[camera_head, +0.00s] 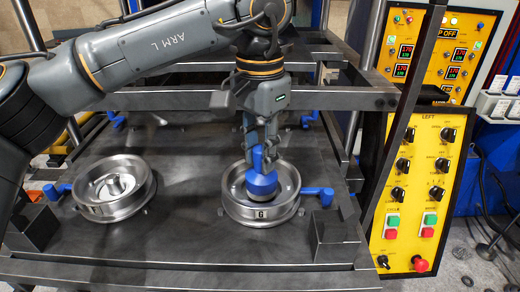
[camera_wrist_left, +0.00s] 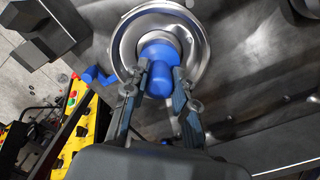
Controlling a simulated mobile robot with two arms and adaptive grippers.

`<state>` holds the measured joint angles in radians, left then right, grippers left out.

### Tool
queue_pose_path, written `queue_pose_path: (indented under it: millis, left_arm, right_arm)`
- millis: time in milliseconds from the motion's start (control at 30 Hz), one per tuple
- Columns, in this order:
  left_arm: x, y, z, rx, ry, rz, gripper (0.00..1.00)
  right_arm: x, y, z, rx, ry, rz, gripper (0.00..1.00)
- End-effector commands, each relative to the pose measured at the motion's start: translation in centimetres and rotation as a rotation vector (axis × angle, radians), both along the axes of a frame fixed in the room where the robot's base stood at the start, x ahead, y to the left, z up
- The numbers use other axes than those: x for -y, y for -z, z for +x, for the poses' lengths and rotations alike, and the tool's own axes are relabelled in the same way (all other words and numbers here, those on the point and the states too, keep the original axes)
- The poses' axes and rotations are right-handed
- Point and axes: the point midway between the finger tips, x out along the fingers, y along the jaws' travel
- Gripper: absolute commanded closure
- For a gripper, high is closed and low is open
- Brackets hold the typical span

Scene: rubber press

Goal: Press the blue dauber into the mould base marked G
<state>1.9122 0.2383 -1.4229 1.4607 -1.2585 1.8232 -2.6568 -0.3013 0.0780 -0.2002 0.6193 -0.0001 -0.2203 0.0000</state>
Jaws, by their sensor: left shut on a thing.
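The blue dauber (camera_head: 262,182) is upright inside the round metal mould base marked G (camera_head: 285,213), near the middle of its bowl. My left gripper (camera_head: 262,145) comes from above and is shut on the dauber's upper part. In the left wrist view the two fingers (camera_wrist_left: 162,78) sit on either side of the blue dauber (camera_wrist_left: 158,53), with the mould base (camera_wrist_left: 201,45) around it. The dauber's underside is hidden, so I cannot tell how firmly it touches the base. My right gripper is not in view.
A second metal mould base (camera_head: 115,205) with a central post stands to the left on the dark press plate (camera_head: 180,225). Blue handles (camera_head: 318,195) stick out beside the bases. A yellow control panel (camera_head: 412,185) stands at the right. Press frame beams cross behind the gripper.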

Motion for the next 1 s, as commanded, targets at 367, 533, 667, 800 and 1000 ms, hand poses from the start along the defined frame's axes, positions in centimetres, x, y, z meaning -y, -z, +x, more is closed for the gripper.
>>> queue_pose_path:
  millis: [367,533,667,800,1000]
  left_arm:
    - [-0.01,0.12,0.01,0.000,0.000,0.000,1.00]
    - [0.00,0.33,0.00,0.000,0.000,0.000,1.00]
    - [-0.01,0.49,-0.01,0.000,0.000,0.000,1.00]
    - [-0.01,0.60,-0.01,0.000,0.000,0.000,1.00]
    - [0.00,0.64,-0.01,-0.001,0.000,0.001,1.00]
  right_arm:
    - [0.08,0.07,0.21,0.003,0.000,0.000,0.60]
    - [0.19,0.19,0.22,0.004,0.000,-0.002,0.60]
    - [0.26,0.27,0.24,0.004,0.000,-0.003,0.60]
    - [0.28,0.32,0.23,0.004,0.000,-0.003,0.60]
    - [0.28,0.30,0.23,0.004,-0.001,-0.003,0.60]
